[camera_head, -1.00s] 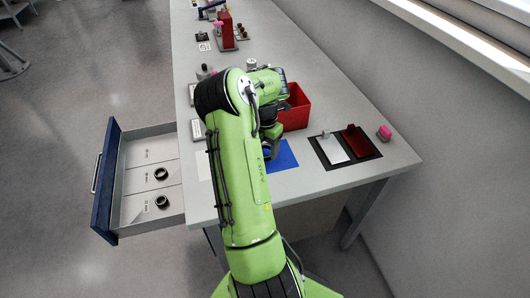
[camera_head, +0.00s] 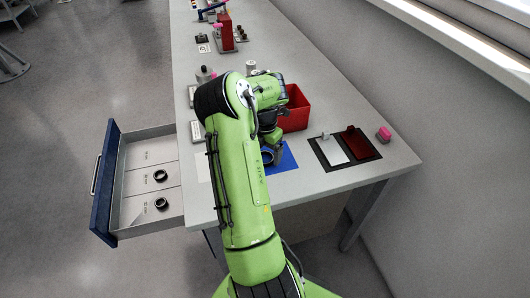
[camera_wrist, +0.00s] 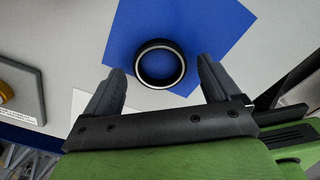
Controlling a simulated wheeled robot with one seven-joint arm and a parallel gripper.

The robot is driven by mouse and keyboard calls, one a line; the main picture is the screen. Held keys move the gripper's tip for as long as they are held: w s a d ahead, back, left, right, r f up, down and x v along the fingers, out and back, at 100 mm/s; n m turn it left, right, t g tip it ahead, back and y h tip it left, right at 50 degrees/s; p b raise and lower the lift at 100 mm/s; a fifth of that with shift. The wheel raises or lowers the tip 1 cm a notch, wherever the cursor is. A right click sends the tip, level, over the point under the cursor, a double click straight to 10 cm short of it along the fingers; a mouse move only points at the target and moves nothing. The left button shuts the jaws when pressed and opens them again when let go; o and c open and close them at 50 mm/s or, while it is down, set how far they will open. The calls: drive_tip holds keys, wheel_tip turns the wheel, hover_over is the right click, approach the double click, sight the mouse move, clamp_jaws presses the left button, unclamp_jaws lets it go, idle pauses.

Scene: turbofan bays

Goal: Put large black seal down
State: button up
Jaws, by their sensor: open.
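The large black seal (camera_wrist: 160,45) is a black ring with a bright inner edge. It lies flat on the blue mat (camera_wrist: 205,25) in the wrist view, near the mat's lower edge. The blue mat also shows in the head view (camera_head: 287,160), with the seal partly hidden behind my arm. My gripper (camera_wrist: 160,78) is open, its two dark fingers apart on either side of the seal, with a gap to each. In the head view my gripper (camera_head: 272,158) is over the mat and partly hidden by my arm.
A red bin (camera_head: 295,108) stands behind the mat. White paper lies left of the mat.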

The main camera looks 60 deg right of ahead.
sight(265, 157)
wheel_tip(265, 157, up, 12)
drive_tip(key=f+p, duration=0.1)
drive_tip(key=p, duration=0.1)
drive_tip(key=w+a+r+m+t, duration=0.1)
drive_tip(key=w+a+r+m, duration=0.2)
drive_tip(key=a, duration=0.4)
drive_tip(key=w+a+r+m+t, duration=0.1)
drive_tip(key=w+a+r+m, duration=0.1)
drive_tip(key=a+r, duration=0.35)
drive_tip(key=w+a+r+m+t, duration=0.1)
drive_tip(key=w+a+r+m, duration=0.15)
drive_tip(key=a, duration=0.45)
drive_tip(key=s+a+r+m+t, duration=0.1)
drive_tip(key=s+a+r+m, duration=0.1)
drive_tip(key=a, duration=0.5)
drive_tip(key=s+a+r+m+t, duration=0.1)
drive_tip(key=s+a+r+m, duration=0.1)
drive_tip(key=a, duration=0.4)
drive_tip(key=s+a+f+m, duration=0.2)
drive_tip(key=s+a+m, duration=0.3)
drive_tip(key=s, duration=0.3)
drive_tip(key=shift+s+a+f+t, duration=0.15)
drive_tip(key=shift+s+a+t, duration=0.2)
drive_tip(key=shift+a, duration=0.55)
